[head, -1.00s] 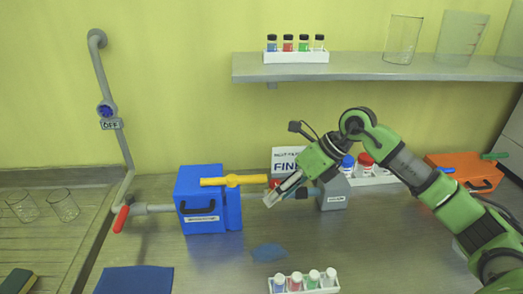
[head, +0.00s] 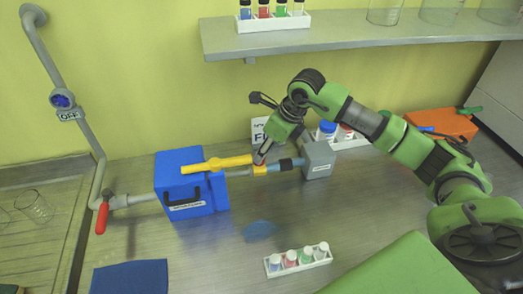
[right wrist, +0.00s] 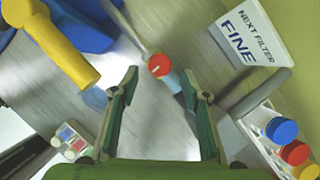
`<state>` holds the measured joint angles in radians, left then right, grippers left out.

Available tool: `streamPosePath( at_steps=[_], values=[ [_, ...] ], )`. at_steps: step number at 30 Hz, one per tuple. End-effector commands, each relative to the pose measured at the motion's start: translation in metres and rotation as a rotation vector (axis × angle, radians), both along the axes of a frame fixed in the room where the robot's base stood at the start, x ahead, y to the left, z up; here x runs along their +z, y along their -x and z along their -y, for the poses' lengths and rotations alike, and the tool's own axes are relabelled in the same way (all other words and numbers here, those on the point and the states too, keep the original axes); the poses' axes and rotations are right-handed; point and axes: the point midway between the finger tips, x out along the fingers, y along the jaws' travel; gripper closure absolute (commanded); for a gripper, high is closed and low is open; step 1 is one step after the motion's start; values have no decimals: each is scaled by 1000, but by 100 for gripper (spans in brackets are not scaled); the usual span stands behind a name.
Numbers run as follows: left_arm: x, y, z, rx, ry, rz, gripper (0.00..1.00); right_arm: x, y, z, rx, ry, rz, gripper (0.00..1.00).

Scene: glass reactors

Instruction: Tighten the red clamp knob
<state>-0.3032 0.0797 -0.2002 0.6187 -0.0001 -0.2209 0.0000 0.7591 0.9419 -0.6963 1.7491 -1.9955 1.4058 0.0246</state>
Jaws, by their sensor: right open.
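The red knob (right wrist: 159,65) shows as a round red top with a small pale mark in the right wrist view. It sits on the pipe between the blue box (head: 184,188) and the grey box (head: 318,160). My right gripper (right wrist: 161,76) is open, with one finger on either side of the knob in that view; I cannot tell whether they touch it. In the head view my right gripper (head: 264,150) is above the yellow fitting (head: 259,169) on the pipe and largely hides the knob. My left gripper is not in view.
A yellow handle (head: 215,164) extends over the blue box toward the gripper; it looms close in the right wrist view (right wrist: 60,45). The "NEXT FILTER FINE" sign (right wrist: 250,32) and capped bottles (right wrist: 283,130) stand at right. A white vial rack (head: 299,262) is in front.

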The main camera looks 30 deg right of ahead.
Motion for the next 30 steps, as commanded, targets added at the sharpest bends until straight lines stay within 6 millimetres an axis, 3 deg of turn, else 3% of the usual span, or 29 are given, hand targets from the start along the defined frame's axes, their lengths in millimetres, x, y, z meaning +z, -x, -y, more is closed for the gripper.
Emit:
streamPosePath(
  at_steps=[9,18,23,30],
  values=[
    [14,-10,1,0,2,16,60,-32,-11,-7,0,0,-1,58],
    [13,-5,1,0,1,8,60,-35,-12,-7,1,0,0,58],
    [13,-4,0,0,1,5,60,-35,-12,-7,1,0,1,96],
    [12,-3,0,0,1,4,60,-35,-12,-7,-6,0,1,96]
  ],
)
